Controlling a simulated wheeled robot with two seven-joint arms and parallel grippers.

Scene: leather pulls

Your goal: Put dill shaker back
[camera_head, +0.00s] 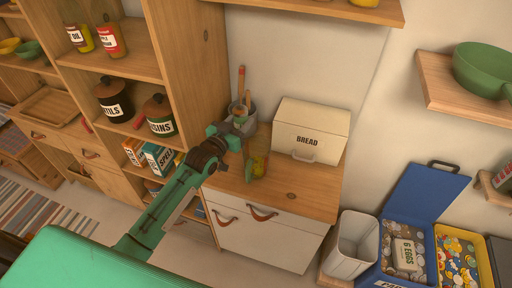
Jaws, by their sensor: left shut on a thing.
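My left arm reaches in from the lower left. Its green and black gripper (232,135) is over the counter's left part, in front of a grey utensil pot (249,123). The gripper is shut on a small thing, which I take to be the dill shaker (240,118). It is mostly hidden and no label can be read. My right gripper is not in view.
A cream bread box (311,130) stands at the counter's back right. Tall shelves (133,62) at left hold bottles, dark canisters and boxes. A white bin (351,245) and a blue crate (411,225) stand at lower right. The counter's front right is clear.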

